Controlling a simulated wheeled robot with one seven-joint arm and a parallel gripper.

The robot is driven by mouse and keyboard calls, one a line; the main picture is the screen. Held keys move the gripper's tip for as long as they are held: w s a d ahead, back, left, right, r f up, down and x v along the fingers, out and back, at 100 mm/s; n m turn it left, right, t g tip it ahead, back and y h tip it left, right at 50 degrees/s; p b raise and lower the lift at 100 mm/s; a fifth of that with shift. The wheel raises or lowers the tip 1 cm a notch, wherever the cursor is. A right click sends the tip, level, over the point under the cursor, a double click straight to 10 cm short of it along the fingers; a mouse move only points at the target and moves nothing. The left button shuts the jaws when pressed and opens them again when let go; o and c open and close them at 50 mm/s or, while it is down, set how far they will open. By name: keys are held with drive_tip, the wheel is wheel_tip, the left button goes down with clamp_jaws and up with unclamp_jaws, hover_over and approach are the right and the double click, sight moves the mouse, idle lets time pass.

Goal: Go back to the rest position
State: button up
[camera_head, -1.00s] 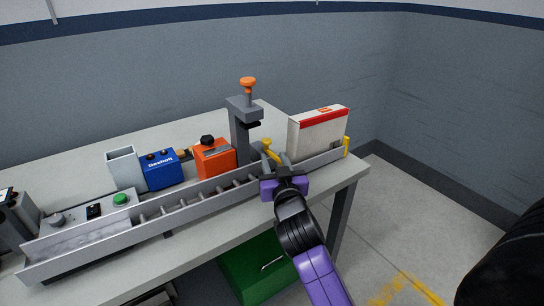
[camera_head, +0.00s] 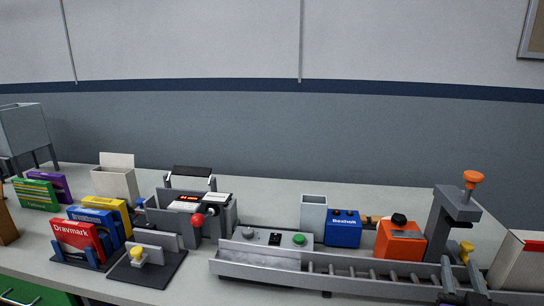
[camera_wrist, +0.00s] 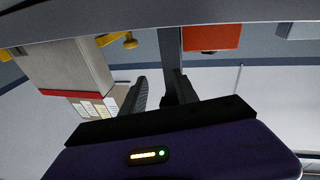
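My gripper (camera_wrist: 158,84) shows in the wrist view as two dark fingers with a gap between them, above its purple body. Nothing is held in the gap. In the head view only a dark part of my gripper (camera_head: 466,297) shows at the bottom edge, beside the right end of the grey conveyor (camera_head: 330,285). A white carton with a red stripe (camera_head: 522,262) stands at the right edge of the head view. The carton also fills the left side of the wrist view (camera_wrist: 72,65).
A grey post with an orange knob (camera_head: 448,220), a yellow knob (camera_head: 466,247), an orange box (camera_head: 400,240) and a blue box (camera_head: 343,230) stand by the conveyor. A machine with a red knob (camera_head: 190,215) and several coloured boxes, including a red one (camera_head: 77,238), stand left.

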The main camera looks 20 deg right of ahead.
drive_tip(key=s+a+f+n+t+y+p, duration=0.1)
drive_tip(key=s+a+f+n+t+y, duration=0.2)
drive_tip(key=a, duration=0.7)
drive_tip(key=s+a+f+n+t+y, duration=0.15)
drive_tip(key=s+a+y, duration=0.25)
drive_tip(key=a, duration=0.6)
drive_tip(key=s+a+f+n+g+y, duration=0.1)
drive_tip(key=s+a+f+y, duration=0.1)
drive_tip(key=s+a, duration=0.4)
drive_tip(key=s+a+f+n+g+y+p, duration=0.1)
drive_tip(key=s+a+y, duration=0.3)
drive_tip(key=s, duration=0.5)
drive_tip(key=a+f+n+g, duration=0.1)
drive_tip(key=a, duration=0.1)
drive_tip(key=shift+s+a+f+y, duration=0.2)
drive_tip(key=shift+a+f+y, duration=0.1)
drive_tip(key=shift+y, duration=0.1)
drive_tip(key=shift+r+n+g, duration=0.1)
drive_tip(key=shift+n+g, duration=0.15)
